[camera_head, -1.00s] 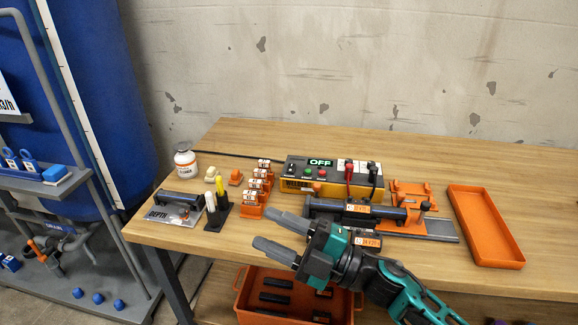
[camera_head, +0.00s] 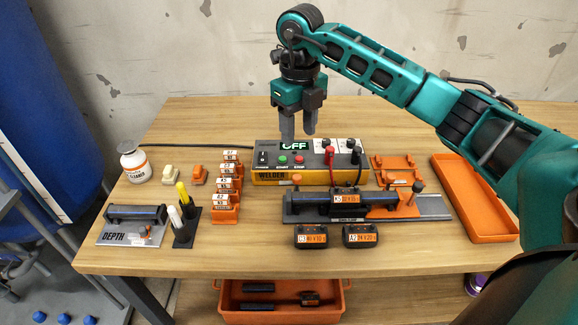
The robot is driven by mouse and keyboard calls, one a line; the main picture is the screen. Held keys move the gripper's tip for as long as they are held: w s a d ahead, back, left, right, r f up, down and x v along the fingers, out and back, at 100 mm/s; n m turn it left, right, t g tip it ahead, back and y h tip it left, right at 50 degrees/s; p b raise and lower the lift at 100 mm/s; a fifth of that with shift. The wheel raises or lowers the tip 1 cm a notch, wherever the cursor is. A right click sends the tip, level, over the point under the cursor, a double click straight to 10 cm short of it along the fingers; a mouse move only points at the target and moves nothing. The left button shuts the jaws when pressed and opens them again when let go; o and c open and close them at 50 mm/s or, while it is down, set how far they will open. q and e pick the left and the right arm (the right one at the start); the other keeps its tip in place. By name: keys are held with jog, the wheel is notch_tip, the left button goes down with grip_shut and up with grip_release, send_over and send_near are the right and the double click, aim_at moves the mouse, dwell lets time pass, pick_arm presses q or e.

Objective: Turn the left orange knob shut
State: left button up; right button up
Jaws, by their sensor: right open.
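The clamp fixture (camera_head: 432,206) lies on the table and holds a black pipe (camera_head: 312,203) with a labelled black coupler (camera_head: 346,205) around its middle. The left orange knob (camera_head: 297,180) stands up at the fixture's left end. My right gripper (camera_head: 298,132) is open and empty, fingers pointing down. In the picture it is above the left knob and overlaps the welder box; it appears well above the table and apart from the knob. My left gripper is not in view.
The welder box (camera_head: 268,178) with its OFF display is behind the fixture. Two labelled black couplers (camera_head: 310,236) lie in front. Orange clips (camera_head: 225,210), pens in a holder (camera_head: 186,235) and a depth gauge (camera_head: 122,233) are left. An orange tray (camera_head: 470,215) is right.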

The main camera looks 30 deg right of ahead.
aim_at(297, 176)
notch_tip(297, 176, down, 12)
jog(key=shift+r, duration=0.1)
dwell(0.4)
grip_shut()
